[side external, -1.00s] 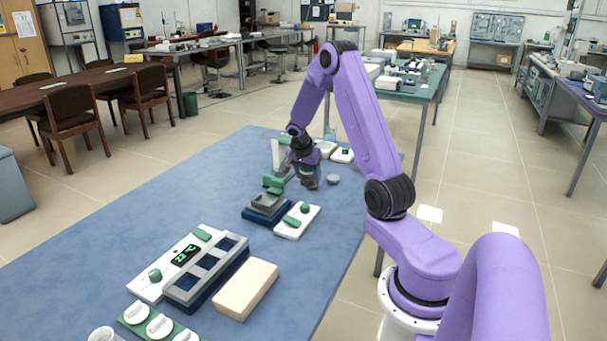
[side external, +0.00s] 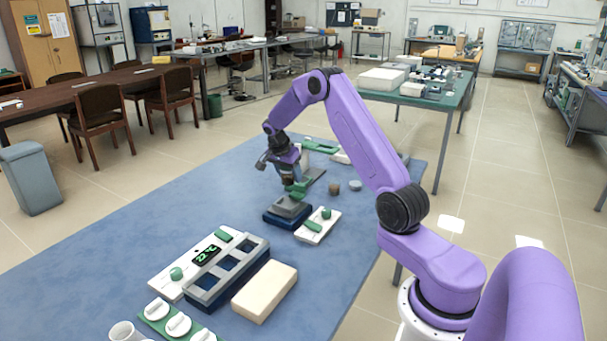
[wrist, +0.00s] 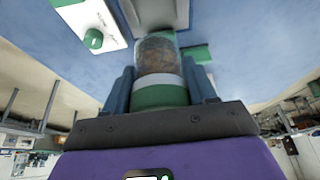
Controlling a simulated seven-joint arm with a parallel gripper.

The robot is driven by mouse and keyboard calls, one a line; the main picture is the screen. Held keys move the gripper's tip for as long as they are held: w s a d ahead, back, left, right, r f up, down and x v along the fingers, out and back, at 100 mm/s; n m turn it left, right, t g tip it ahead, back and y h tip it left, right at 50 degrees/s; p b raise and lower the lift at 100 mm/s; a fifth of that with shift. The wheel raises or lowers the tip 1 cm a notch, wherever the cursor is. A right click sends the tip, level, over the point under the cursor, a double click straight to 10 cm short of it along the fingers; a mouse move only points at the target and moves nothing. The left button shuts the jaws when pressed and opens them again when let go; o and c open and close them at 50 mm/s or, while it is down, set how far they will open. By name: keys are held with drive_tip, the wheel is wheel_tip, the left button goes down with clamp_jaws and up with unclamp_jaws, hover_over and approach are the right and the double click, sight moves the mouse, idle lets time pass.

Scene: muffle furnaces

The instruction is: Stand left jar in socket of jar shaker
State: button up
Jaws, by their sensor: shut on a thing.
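My gripper (wrist: 160,85) is shut on a clear jar (wrist: 156,52) with brown contents and a green-and-white lid end. In the side view my gripper (side external: 288,168) is above and just behind the jar shaker (side external: 288,210), a dark blue base with a grey top and a green part. The held jar is small and partly hidden by the gripper there. In the wrist view a grey piece, probably the shaker's socket, shows past the jar's far end; whether they touch I cannot tell. A small brownish jar (side external: 334,187) stands on the table, right of the gripper.
A white control box (side external: 318,226) with a green knob sits right of the shaker. A grey round object (side external: 355,185) lies behind it. A long block with square openings (side external: 228,272) and a beige slab (side external: 265,290) are in front. The blue table (side external: 130,235) is clear at left.

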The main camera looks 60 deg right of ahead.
drive_tip(key=shift+w+a+f, duration=0.1)
drive_tip(key=shift+w+f, duration=0.05)
drive_tip(key=shift+f, duration=2.7)
drive_tip(key=shift+f, duration=1)
drive_tip(key=o, duration=1.4)
drive_tip(key=shift+r, duration=0.1)
drive_tip(key=shift+r, duration=3.95)
